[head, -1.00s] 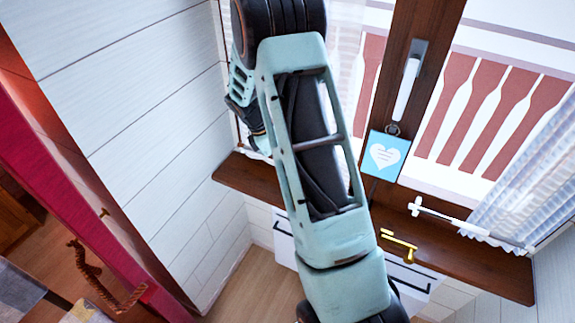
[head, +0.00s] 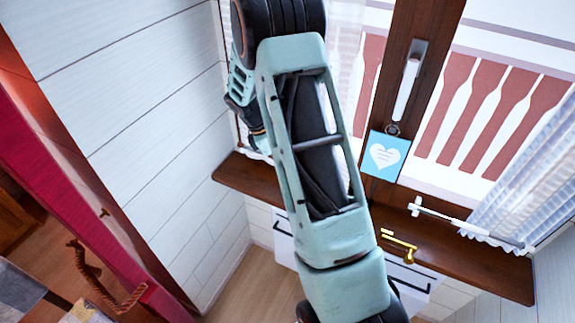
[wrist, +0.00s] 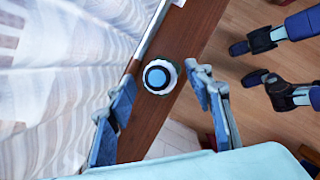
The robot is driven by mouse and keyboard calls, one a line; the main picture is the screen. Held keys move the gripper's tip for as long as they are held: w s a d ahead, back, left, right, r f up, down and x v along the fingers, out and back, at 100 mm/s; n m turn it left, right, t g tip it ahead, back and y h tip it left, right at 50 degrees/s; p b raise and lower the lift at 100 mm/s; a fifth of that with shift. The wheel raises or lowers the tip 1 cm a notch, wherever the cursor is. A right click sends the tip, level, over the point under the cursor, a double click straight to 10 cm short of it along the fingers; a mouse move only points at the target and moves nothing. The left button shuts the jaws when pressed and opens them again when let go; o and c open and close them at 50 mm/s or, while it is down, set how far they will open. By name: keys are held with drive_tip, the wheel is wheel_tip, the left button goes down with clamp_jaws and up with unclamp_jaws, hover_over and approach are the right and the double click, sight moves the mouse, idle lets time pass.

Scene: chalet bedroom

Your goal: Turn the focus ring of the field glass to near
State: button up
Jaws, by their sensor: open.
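In the wrist view a round piece with a white ribbed ring and a blue disc in a dark rim (wrist: 158,77) stands on the brown sill, seen end-on from above. It looks like the field glass with its focus ring. My gripper (wrist: 163,95) is open, with one blue-grey finger to the left of the piece and the other to its right. Gaps show between the fingers and the ring, so I see no contact. Ring markings are too small to read. In the head view my arm covers most of this area, and I cannot make out the field glass there.
The wooden sill (head: 455,265) runs below the window. A white rod (head: 465,228) and a brass lever-shaped piece (head: 400,245) are at its right part. A blue heart card (head: 385,156) hangs under the window handle (head: 408,85). A sheer curtain (wrist: 60,70) is close on the left.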

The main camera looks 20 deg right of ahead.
drive_tip(key=v, duration=1.2)
drive_tip(key=shift+d, duration=0.1)
